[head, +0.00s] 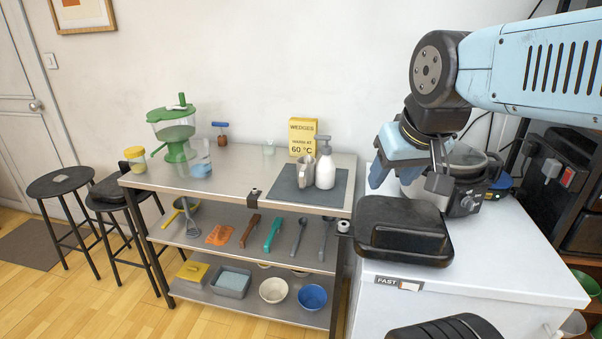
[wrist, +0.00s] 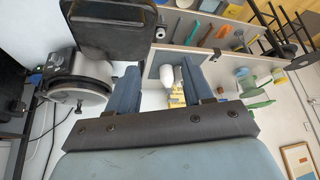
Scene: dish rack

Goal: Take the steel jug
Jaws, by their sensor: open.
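The steel jug (head: 305,172) is a small upright metal pitcher on the dark grey mat (head: 287,188), at the right end of the steel table. A white pump bottle (head: 325,168) stands close beside it on the right. My gripper (head: 408,185) is open and empty, up over the white counter, well to the right of the jug and apart from it. In the wrist view its two blue fingers (wrist: 160,72) are spread, with the white bottle (wrist: 167,76) seen between them in the distance. I cannot make out the jug there; a finger may hide it.
A yellow box (head: 302,134) stands behind the jug. A black lidded pan (head: 402,230) and a round cooker (head: 468,175) sit on the white counter (head: 500,260) near my gripper. A green appliance (head: 176,140) stands at the table's left; the table's middle is mostly clear.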

